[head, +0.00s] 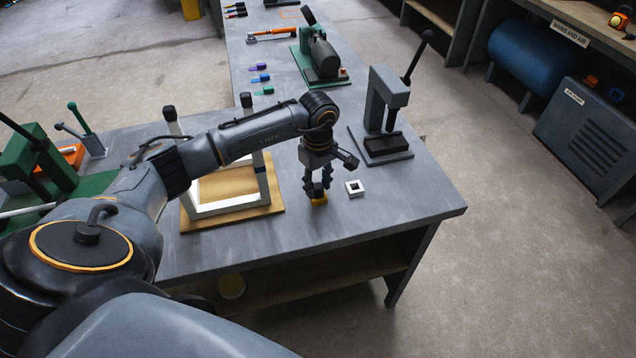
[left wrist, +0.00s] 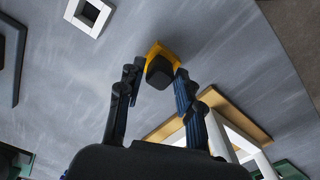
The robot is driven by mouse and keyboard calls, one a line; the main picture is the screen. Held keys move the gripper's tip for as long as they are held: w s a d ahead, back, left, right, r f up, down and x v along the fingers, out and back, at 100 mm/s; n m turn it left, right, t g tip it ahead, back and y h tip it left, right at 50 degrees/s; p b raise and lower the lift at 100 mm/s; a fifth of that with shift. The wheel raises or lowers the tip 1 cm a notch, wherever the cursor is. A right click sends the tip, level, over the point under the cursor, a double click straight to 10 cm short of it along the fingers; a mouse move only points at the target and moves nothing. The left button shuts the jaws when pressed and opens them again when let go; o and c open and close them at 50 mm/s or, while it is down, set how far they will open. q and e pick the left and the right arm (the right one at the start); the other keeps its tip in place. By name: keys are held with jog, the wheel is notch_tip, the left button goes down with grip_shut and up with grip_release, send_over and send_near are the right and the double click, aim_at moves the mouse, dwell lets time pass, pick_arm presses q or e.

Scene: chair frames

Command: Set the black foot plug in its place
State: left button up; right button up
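The black foot plug (left wrist: 160,72) sits at a small yellow block (left wrist: 162,50) on the grey table. In the head view the yellow block (head: 319,200) shows just under my left gripper (head: 318,187). My left gripper (left wrist: 160,80) points down, its two fingers spread on either side of the plug. A small gap seems to show between each fingertip and the plug in the left wrist view. The white chair frame (head: 225,207) stands on a wooden board (head: 262,211) left of the gripper; black caps (head: 246,100) show on two leg tops. My arm hides part of the frame. My right gripper is out of view.
A white square piece with a dark opening (head: 354,188) lies right of the gripper. A black-and-grey lever press (head: 386,120) stands behind it. A green machine (head: 320,60) and coloured tools lie further back. The table's front right corner is clear.

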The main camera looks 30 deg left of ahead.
pick_arm(q)
jog(key=shift+o, duration=0.6)
notch_tip(320, 180, up, 12)
dwell(0.5)
